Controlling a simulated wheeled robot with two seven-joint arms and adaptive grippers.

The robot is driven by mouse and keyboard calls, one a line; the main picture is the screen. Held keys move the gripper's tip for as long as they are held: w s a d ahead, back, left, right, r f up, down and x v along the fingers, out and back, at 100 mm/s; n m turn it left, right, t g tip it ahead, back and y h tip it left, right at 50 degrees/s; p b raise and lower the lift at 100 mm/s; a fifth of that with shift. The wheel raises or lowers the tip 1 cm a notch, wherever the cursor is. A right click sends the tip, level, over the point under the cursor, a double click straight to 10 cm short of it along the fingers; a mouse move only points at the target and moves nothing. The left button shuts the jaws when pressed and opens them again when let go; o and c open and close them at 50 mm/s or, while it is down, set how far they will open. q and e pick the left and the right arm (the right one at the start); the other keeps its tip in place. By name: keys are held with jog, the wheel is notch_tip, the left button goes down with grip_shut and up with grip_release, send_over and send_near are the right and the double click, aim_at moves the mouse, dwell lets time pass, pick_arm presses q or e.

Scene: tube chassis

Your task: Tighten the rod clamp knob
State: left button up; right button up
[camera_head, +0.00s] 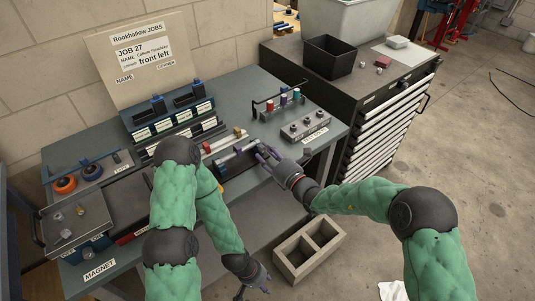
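A pale rod (237,152) lies across a dark fixture (240,165) near the bench's front edge. A small dark part sits at the rod's right end; I cannot tell for sure whether it is the rod clamp knob. My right gripper (262,156) reaches in from the right with its fingertips right at that end. They hide part of it, and I cannot tell whether they touch or grip anything. My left gripper (255,286) hangs low in front of the bench, fingers spread and empty, away from the fixture.
A wire rack with coloured items (283,99) and a grey block with knobs (306,126) stand to the right on the bench. Blue bins (175,120) stand behind, a metal tray (75,220) at left. A divided box (308,247) is on the floor.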

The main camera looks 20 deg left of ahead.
grip_shut()
jog(key=shift+n+p, duration=0.6)
jog(key=shift+n, duration=0.2)
jog(key=shift+o, duration=1.6)
grip_release()
jog(key=shift+d, duration=0.1)
jog(key=v, duration=1.2)
